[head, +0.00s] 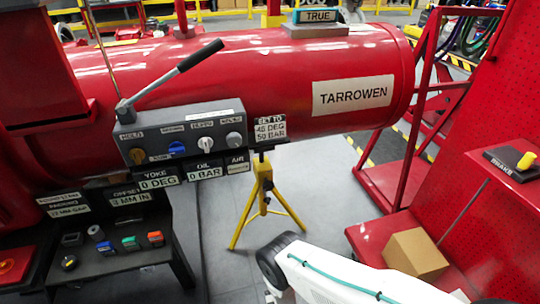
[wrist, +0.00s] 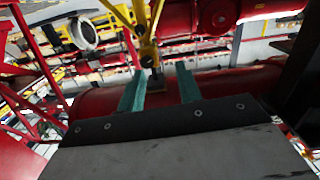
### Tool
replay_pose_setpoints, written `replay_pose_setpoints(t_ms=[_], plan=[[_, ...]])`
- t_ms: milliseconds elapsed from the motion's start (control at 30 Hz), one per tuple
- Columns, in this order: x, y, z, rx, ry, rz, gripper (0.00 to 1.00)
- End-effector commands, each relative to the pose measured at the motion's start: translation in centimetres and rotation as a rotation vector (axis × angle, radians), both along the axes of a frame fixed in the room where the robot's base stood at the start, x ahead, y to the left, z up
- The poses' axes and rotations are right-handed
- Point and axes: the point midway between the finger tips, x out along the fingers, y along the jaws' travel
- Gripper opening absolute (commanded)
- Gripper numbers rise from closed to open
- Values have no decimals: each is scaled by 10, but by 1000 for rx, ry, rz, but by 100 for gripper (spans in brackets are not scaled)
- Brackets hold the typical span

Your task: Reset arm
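My white arm (head: 345,278) enters the head view at the bottom, right of centre, with a dark joint at its upper left end and a teal cable along it. My gripper itself cannot be made out in the head view. In the wrist view my gripper (wrist: 160,78) has two teal fingers standing apart, with nothing seen held between them. Beyond the fingers are a yellow support (wrist: 147,45) and a large red body (wrist: 100,101), both apart from them as far as I can tell.
A red cylinder marked TARROWEN (head: 353,95) spans the back. A grey control panel (head: 185,132) with knobs and a long lever (head: 170,72) is at left. A yellow tripod (head: 263,190) stands mid-floor. A cardboard box (head: 415,253) and a brake pedal (head: 515,162) are right.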

Motion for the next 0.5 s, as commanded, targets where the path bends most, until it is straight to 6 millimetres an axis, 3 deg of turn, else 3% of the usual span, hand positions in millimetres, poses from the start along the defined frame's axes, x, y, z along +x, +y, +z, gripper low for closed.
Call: replay_pose_setpoints(t_ms=[267, 500], plan=[[-7, -5, -34, -52, 160, -3, 35], [-36, -19, -77, -145, 409, 1, 35]])
